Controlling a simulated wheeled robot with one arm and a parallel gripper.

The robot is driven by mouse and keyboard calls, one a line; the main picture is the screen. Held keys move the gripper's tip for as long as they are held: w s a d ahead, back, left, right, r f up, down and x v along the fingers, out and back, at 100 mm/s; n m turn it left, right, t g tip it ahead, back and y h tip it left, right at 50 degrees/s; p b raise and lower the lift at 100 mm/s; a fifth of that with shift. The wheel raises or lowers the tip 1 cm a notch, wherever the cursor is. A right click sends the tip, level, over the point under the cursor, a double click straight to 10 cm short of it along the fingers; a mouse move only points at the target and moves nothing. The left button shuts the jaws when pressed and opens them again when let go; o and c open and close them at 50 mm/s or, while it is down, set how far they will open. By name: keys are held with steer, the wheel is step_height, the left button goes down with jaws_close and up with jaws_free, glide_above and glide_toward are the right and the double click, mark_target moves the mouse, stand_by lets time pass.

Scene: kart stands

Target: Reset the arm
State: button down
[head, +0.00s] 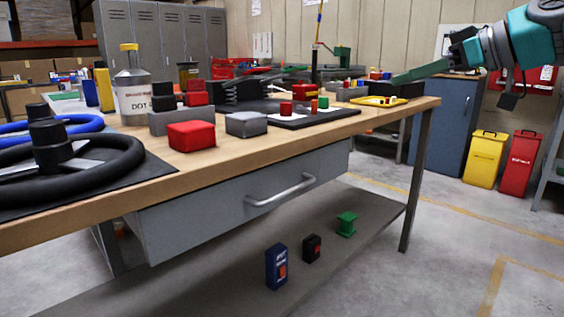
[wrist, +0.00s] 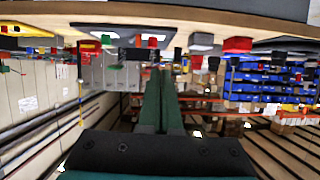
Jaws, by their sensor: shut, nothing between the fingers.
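My gripper (head: 397,79) is at the upper right of the head view, at the end of my teal arm. Its long dark green fingers point left, over or in front of the far right end of the workbench (head: 290,139); the exact gap to the bench cannot be told. In the wrist view, which is upside down, the fingers of my gripper (wrist: 161,72) lie side by side and shut, with nothing between them.
On the bench are a red block (head: 191,136), a grey block (head: 246,124), black steering wheels, a bottle (head: 132,90) and a yellow tray (head: 380,101). A closed drawer (head: 240,205) hangs below. Yellow (head: 485,159) and red (head: 520,163) bins stand beyond, right.

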steer(key=s+a+f+m+g+h+p, duration=0.25)
steer(key=s+a+f, duration=0.25)
steer(key=a+f, duration=0.3)
steer(key=s+a+f+m+g+h+p, duration=0.15)
steer(key=s+a+f+g, duration=0.25)
steer(key=s+a+f, duration=0.45)
steer(key=s+d+f+m+g+h+p, duration=0.1)
steer(key=s+d+f+m+g+h, duration=0.1)
steer(key=s+f, duration=0.8)
steer(key=s+d+f+m+g+h+p, duration=0.1)
steer(key=s+d+f+m+g+h, duration=0.1)
steer(key=s+d+f, duration=0.5)
step_height(320, 180, down, 7)
steer(key=s+h, duration=0.1)
steer(key=s, duration=0.2)
steer(key=shift+d+m+g+h+p, duration=0.15)
steer(key=shift+m+g+h+p, duration=0.15)
steer(key=shift+g+h+p, duration=0.1)
